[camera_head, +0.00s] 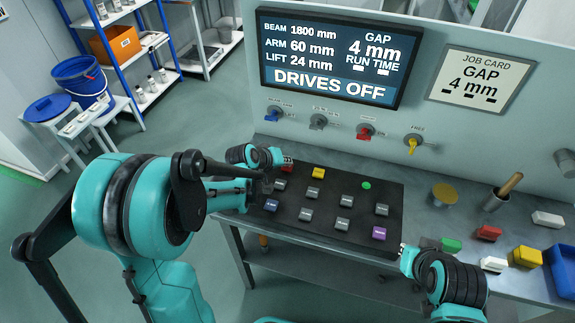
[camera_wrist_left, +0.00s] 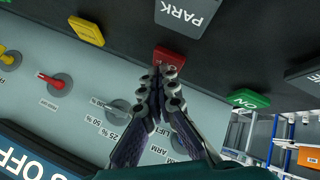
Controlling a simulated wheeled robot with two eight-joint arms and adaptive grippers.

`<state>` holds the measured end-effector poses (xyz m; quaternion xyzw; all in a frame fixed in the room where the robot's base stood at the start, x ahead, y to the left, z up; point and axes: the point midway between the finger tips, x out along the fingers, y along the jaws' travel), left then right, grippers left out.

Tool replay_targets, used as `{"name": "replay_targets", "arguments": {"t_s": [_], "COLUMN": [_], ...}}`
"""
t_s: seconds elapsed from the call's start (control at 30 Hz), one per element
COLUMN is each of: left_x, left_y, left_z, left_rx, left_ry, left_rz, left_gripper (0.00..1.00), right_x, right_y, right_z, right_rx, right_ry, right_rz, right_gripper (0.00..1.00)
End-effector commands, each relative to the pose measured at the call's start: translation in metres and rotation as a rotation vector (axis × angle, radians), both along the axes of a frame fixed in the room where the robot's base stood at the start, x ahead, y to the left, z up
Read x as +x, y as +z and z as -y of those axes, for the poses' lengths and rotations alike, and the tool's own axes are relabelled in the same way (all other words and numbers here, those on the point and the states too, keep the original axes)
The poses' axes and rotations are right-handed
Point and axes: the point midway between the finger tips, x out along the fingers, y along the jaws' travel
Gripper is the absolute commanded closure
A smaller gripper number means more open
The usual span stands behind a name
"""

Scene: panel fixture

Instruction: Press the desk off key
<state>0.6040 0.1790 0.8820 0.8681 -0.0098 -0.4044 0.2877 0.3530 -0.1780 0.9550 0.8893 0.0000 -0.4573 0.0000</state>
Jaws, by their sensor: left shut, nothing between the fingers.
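The red key (camera_wrist_left: 168,57) lies just beyond my left fingertips in the left wrist view. Its white lettering is partly covered by the fingers, so I cannot read it fully. The red key (camera_head: 287,163) also shows in the head view, partly hidden behind my left arm, on the black key panel (camera_head: 325,232). My left gripper (camera_wrist_left: 160,72) is shut and empty, its tips overlapping the key's near edge. I cannot tell whether they touch it. The wall screen (camera_head: 335,55) reads DRIVES OFF. My right arm is at lower right, but its fingers do not show.
The grey PARK key (camera_wrist_left: 188,14), green ON key (camera_wrist_left: 246,98) and yellow key (camera_wrist_left: 86,31) surround the red key. A purple key (camera_head: 379,233) and several grey keys share the panel. Wall knobs stand behind it.

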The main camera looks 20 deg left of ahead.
Motion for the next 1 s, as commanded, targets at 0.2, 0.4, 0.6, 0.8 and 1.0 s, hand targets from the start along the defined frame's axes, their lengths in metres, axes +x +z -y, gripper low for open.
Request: {"name": "replay_targets", "arguments": {"t_s": [0.2,0.4,0.6,0.8,1.0], "left_x": [0.0,0.0,0.0,0.0,0.0], "left_y": [0.004,0.015,0.017,0.018,0.03], "left_z": [0.0,0.0,0.0,0.0,0.0], "left_rx": [0.0,0.0,0.0,0.0,0.0], "left_ry": [-0.001,-0.001,0.0,0.0,0.0], "left_rz": [-0.001,-0.001,0.0,0.0,0.0], "left_gripper": [1.0,1.0,1.0,1.0,1.0], "right_x": [0.0,0.0,0.0,0.0,0.0], "right_y": [0.003,0.012,0.014,0.014,0.024], "right_z": [0.0,0.0,0.0,0.0,0.0], "right_rx": [0.0,0.0,0.0,0.0,0.0], "right_ry": [0.0,0.0,0.0,0.0,0.0], "right_rz": [0.0,0.0,0.0,0.0,0.0], "right_gripper": [1.0,1.0,1.0,1.0,1.0]}}
